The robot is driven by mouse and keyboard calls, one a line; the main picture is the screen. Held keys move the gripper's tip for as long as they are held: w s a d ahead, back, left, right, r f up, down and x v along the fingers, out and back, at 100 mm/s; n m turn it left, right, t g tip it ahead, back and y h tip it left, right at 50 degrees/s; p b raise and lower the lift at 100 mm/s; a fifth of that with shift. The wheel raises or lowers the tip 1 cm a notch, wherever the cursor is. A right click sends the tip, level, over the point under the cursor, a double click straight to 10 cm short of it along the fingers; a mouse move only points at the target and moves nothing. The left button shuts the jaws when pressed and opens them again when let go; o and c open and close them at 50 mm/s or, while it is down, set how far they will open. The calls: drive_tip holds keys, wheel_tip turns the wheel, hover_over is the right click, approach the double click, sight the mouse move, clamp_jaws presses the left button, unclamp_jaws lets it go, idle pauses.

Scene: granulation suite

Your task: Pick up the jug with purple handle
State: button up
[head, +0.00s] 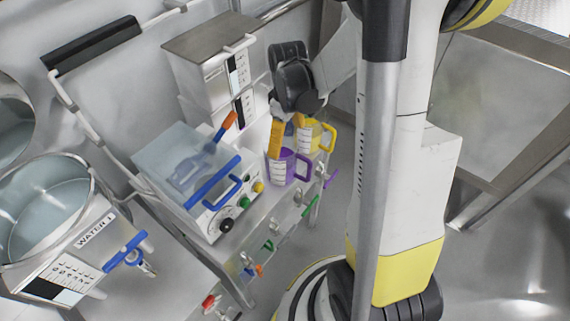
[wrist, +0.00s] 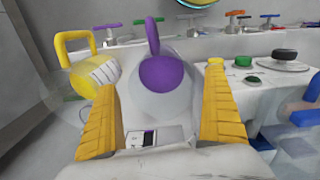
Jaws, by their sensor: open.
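The jug with the purple handle (head: 283,171) stands on the bench in the head view, its handle pointing right. In the wrist view this clear jug (wrist: 184,101) shows between my fingers, its purple part in the middle and its handle pointing up the picture. My gripper (head: 277,139) is at the jug's upper part in the head view, fingers pointing down. In the wrist view my gripper (wrist: 160,100) is open, one yellow finger on each side of the jug. I cannot tell whether either finger touches it.
A jug with a yellow handle (head: 311,134) stands close behind it; this yellow jug (wrist: 88,80) is just beyond my left finger in the wrist view. A machine with knobs and a clear lid (head: 180,165) stands to the left. Coloured valve handles (head: 268,245) line the bench front.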

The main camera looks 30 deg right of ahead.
sight(288, 163)
drive_tip(key=f, duration=0.1)
drive_tip(key=f+b, duration=0.1)
drive_tip(key=f, duration=0.2)
drive_tip(key=shift+w+a+f, duration=0.1)
drive_tip(key=shift+w, duration=0.2)
drive_tip(key=c, duration=1.1)
drive_tip(key=shift+c, duration=0.2)
